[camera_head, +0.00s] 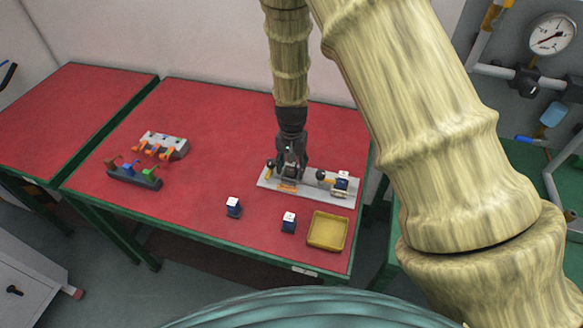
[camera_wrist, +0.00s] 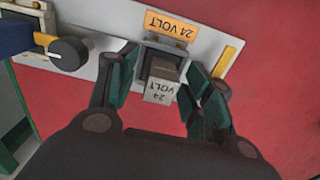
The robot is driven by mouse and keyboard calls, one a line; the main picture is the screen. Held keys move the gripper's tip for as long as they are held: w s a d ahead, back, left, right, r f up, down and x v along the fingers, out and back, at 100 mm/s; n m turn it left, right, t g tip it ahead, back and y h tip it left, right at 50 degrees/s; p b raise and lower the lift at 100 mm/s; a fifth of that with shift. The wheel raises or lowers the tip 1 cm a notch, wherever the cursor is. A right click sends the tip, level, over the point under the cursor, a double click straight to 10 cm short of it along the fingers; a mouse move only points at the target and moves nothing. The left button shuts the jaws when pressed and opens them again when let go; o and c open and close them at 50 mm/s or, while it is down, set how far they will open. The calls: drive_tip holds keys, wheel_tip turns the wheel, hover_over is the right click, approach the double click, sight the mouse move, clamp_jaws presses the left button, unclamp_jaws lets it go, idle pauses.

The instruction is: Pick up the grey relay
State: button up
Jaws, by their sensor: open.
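The grey relay (camera_wrist: 163,80), a small block with a "24 VOLT" label, sits at a dark socket (camera_wrist: 165,52) on the light grey plate (camera_wrist: 105,25). In the wrist view, my gripper (camera_wrist: 160,82) is open, with one finger on each side of the relay. Whether the fingers touch it I cannot tell. In the head view, my gripper (camera_head: 290,172) points down over the plate (camera_head: 268,180) and hides most of the relay there.
A black knob (camera_wrist: 68,53) stands on the plate, left of the socket in the wrist view. A blue, white-topped block (camera_head: 342,181) is at the plate's right end. Two similar blocks (camera_head: 233,207) (camera_head: 288,222) and a yellow tray (camera_head: 327,232) lie in front. Lever units (camera_head: 135,178) stand left.

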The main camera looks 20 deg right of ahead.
clamp_jaws()
drive_tip(key=shift+r, duration=0.1)
idle(0.4)
